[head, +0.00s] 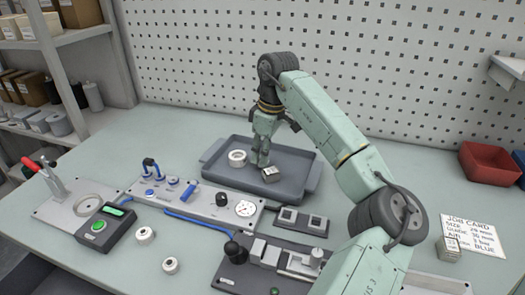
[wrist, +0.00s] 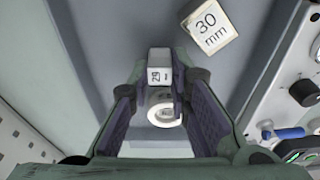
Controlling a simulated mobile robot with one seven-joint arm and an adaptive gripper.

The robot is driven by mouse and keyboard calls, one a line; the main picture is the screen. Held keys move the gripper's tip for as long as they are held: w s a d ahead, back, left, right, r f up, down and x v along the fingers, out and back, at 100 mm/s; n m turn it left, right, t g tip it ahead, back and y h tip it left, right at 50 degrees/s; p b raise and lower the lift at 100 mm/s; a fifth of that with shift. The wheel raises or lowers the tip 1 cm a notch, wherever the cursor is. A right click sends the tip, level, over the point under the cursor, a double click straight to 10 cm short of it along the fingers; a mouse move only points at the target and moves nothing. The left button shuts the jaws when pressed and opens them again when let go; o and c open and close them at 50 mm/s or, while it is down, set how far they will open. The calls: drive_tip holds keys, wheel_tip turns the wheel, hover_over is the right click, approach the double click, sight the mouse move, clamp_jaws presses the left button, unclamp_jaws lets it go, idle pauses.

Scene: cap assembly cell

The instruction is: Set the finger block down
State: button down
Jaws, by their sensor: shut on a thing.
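My gripper (head: 261,160) is low over the grey tray (head: 214,149), with its fingers pointing down. In the wrist view, my gripper (wrist: 162,80) is shut on a small pale finger block (wrist: 159,62), marked with a number that looks like 29. The head view does not show this block clearly, nor whether it touches the tray floor. Another block (head: 270,174), marked 30 mm in the wrist view (wrist: 210,27), sits in the tray close to the gripper.
A plate with a dial and knobs (head: 200,203) stands in front of the tray. Two dark sockets (head: 299,221) are at its right. A job card (head: 474,235), another small block (head: 448,248) and a red bin (head: 488,162) are at the right.

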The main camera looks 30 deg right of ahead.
drive_tip(key=shift+f, duration=0.2)
drive_tip(key=c, duration=1.5)
unclamp_jaws()
drive_tip(key=shift+r, duration=0.1)
drive_tip(key=r+b, duration=0.1)
drive_tip(key=r, duration=0.3)
drive_tip(key=s+r, duration=0.1)
drive_tip(key=r, duration=0.3)
drive_tip(key=d+r+b, duration=0.1)
drive_tip(key=r, duration=0.3)
drive_tip(key=shift+s+r+b, duration=0.1)
drive_tip(key=shift+s+b, duration=0.1)
drive_tip(key=shift+b, duration=0.15)
